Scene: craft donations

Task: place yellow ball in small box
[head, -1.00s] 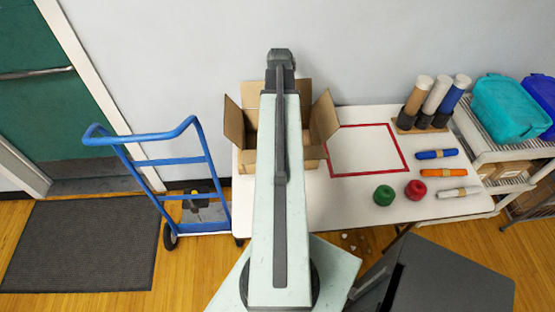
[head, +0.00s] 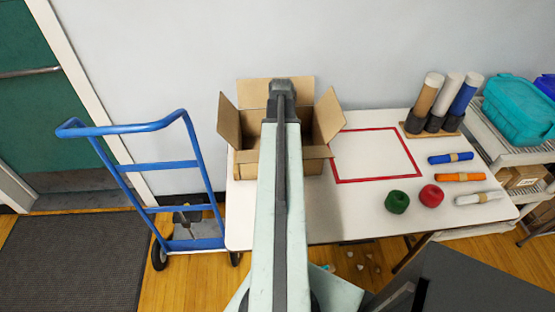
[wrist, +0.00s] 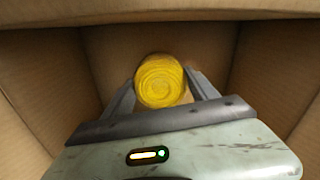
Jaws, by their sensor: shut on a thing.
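The yellow ball (wrist: 160,82), which looks like wound yarn, is between the two fingers of my gripper (wrist: 162,90) in the wrist view. My gripper is shut on it. Brown cardboard walls surround the ball and gripper in that view, so they are inside or just over the open box. The cardboard box (head: 322,163) stands on the left end of the table with its flaps folded out. In the head view my arm covers the middle of the box, and the gripper and ball are hidden. How far the ball is above the box floor is unclear.
The white table (head: 370,218) holds a red taped square (head: 411,158), a green ball (head: 397,201), a red ball (head: 431,197), several rolled bundles and upright tubes (head: 431,100). A blue hand truck (head: 170,166) stands left of the table.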

